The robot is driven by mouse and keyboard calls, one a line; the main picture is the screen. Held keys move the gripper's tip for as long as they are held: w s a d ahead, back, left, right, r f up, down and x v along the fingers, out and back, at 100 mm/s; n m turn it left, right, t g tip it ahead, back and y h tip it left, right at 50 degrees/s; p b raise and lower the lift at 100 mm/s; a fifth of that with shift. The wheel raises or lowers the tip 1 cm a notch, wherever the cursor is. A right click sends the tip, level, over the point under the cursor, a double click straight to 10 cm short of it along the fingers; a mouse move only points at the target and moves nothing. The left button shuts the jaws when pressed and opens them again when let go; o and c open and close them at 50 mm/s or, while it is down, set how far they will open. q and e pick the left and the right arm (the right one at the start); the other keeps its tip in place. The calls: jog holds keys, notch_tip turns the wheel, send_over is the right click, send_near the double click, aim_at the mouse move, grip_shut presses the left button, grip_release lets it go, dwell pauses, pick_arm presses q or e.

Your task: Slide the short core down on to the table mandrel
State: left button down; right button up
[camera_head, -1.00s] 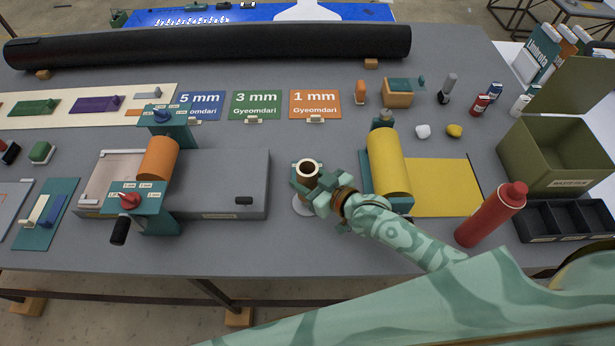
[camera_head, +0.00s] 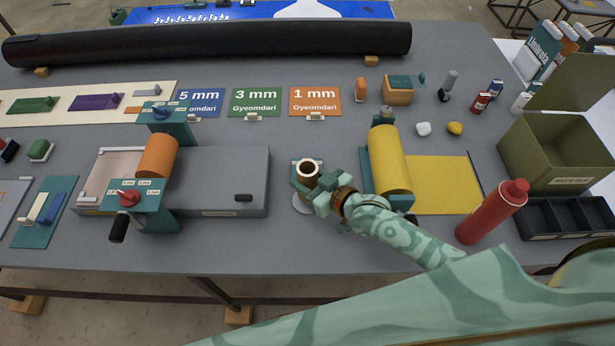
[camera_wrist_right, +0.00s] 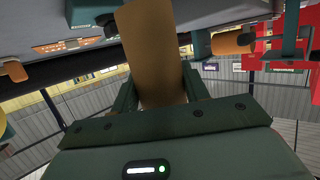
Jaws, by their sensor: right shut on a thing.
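The short core (camera_head: 308,169) is a brown cardboard tube, upright near the middle of the table in the head view, its open top end showing. My right gripper (camera_head: 308,183) is shut on it, reaching in from the lower right. In the right wrist view the core (camera_wrist_right: 155,50) stands between the fingers. My left gripper is not in view.
A yellow roll (camera_head: 389,160) on a teal stand is close on the right. A grey machine with an orange roll (camera_head: 157,156) stands to the left. A red bottle (camera_head: 492,212) stands at right, near my forearm. Thickness cards (camera_head: 256,103) lie behind.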

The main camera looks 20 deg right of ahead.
jog(key=shift+f+b, duration=1.2)
jog(key=shift+f, duration=0.4)
jog(key=o, duration=1.1)
jog(key=shift+c, duration=0.2)
jog(key=p+v, duration=0.2)
jog(key=v, duration=0.1)
jog(key=shift+r, duration=0.15)
jog(key=p+v, duration=0.3)
jog(key=v, duration=0.2)
jog(key=shift+s, duration=0.1)
